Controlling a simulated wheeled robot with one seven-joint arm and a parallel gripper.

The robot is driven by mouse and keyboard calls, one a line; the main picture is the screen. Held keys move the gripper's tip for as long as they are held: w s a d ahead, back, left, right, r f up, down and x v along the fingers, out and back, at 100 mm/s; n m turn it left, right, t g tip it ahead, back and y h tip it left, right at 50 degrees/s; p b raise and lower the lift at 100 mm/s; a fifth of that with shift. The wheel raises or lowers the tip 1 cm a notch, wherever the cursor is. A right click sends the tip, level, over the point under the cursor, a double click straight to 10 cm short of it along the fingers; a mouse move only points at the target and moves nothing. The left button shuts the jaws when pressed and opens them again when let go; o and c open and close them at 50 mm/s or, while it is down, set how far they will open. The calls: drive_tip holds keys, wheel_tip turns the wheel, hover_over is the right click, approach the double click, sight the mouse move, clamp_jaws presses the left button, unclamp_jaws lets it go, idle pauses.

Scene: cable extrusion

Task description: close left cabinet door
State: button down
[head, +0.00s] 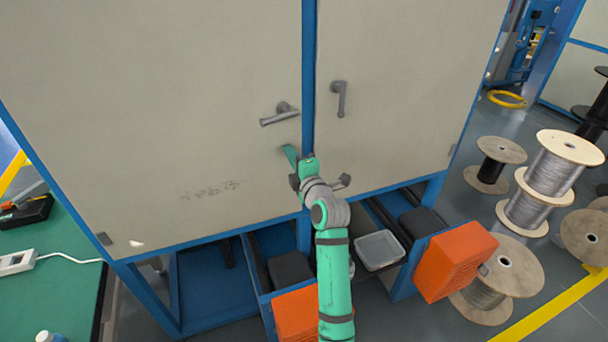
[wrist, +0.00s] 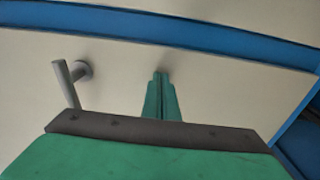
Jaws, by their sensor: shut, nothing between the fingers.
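The left cabinet door (head: 160,100) is a large beige panel. Its edge lies along the blue centre post, and I cannot tell whether a small gap is left. Its grey handle (head: 280,114) points left, roughly level, and a grey handle also shows in the wrist view (wrist: 72,80). My green gripper (head: 288,154) is just below this handle, with its tips at the door surface. In the wrist view my gripper (wrist: 160,82) has its fingers together, empty, beside the handle. I cannot tell whether the tips press on the door.
The right cabinet door (head: 400,80) looks shut, its handle (head: 340,97) hanging down. Below are open drawers with orange fronts (head: 456,262) and a grey tray (head: 379,250). Wire spools (head: 545,180) stand on the floor at right. A green table (head: 50,280) is at left.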

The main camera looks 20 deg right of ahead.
drive_tip(key=s+a, duration=0.1)
drive_tip(key=s, duration=1.3)
drive_tip(key=s+a+f+m+g+h, duration=0.1)
drive_tip(key=s+a+f+m, duration=0.6)
drive_tip(key=f, duration=0.4)
drive_tip(key=s+a+f+m+g+h, duration=0.1)
drive_tip(key=s+a+f+m, duration=0.5)
drive_tip(key=a+f, duration=0.45)
drive_tip(key=s+a+m+y, duration=0.1)
drive_tip(key=s+a, duration=0.3)
drive_tip(key=s, duration=1.1)
drive_tip(key=s+a+f+m+y, duration=0.1)
drive_tip(key=s+a+m, duration=0.2)
drive_tip(key=s, duration=1.2)
drive_tip(key=shift+a+m+g+y, duration=0.3)
drive_tip(key=shift+a, duration=0.65)
drive_tip(key=shift+w, duration=0.1)
